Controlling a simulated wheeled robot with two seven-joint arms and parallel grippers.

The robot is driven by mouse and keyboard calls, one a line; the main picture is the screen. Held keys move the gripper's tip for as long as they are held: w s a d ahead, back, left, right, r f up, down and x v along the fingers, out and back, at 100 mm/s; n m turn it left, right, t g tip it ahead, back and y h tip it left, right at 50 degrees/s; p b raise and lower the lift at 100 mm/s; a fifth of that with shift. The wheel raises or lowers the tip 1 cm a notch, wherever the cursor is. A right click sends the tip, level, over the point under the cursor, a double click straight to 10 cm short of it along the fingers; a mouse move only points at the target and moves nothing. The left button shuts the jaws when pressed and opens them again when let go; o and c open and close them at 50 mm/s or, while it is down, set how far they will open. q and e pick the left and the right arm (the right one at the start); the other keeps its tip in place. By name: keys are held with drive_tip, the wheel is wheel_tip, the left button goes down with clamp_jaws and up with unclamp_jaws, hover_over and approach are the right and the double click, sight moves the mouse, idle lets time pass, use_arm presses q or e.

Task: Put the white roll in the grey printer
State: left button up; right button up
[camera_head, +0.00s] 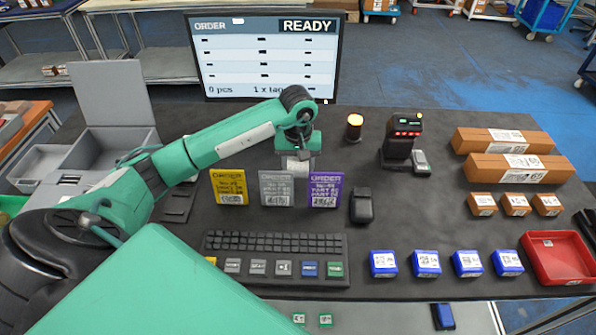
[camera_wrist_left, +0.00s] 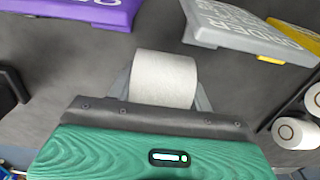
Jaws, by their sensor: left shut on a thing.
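My left gripper (camera_head: 298,168) is shut on a white roll (camera_wrist_left: 163,80) between its fingers; the roll also shows in the head view (camera_head: 297,162). The gripper points down over the dark table, just behind the grey and purple order cards. The grey printer (camera_head: 122,143) stands at the left of the table with its lid (camera_head: 110,92) raised. My left arm partly covers the printer's front, and the gripper is well to its right. My right gripper is in neither view.
More white rolls (camera_wrist_left: 297,133) lie in a dark holder at the wrist view's right edge. Yellow (camera_head: 230,186), grey (camera_head: 277,187) and purple (camera_head: 326,189) cards stand near the gripper. A monitor (camera_head: 264,60) rises behind; a keyboard (camera_head: 275,244) lies in front.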

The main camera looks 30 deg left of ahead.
sight(298, 174)
use_arm(q)
drive_tip(key=shift+f+p, duration=0.3)
drive_tip(key=shift+f, duration=1.3)
drive_tip(key=shift+f, duration=0.2)
drive_tip(key=o, duration=1)
drive_tip(key=shift+o, duration=0.2)
